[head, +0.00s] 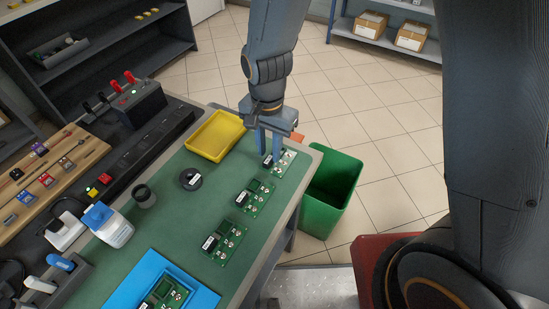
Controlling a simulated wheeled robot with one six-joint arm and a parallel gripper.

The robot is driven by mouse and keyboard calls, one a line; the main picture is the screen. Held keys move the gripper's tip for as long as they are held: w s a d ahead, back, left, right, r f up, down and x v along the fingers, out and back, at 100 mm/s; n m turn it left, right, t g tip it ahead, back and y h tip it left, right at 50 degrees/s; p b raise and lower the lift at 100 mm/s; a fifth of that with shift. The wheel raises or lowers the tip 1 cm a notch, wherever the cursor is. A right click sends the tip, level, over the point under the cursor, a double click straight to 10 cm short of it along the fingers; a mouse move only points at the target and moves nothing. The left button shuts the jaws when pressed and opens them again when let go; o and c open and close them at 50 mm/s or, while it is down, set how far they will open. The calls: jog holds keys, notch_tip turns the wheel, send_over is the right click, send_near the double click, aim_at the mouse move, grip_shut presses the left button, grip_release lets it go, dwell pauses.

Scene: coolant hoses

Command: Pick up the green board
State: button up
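Several green boards with black and silver parts lie on the table's green mat. The farthest green board (284,164) is at the table's far right corner. A second green board (255,198) and a third (224,242) lie nearer along the right edge. Another green board (165,293) sits in a blue tray (150,267) at the front. My gripper (269,157) points down at the farthest board, its two fingers apart. The fingertips overlap the board's left part in the picture. I cannot tell whether they touch it.
A yellow tray (215,135) stands left of my gripper. A green bin (332,193) stands on the floor beside the table's right edge.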

jog(key=shift+f, duration=1.2)
grip_shut()
jog(key=shift+r, duration=0.1)
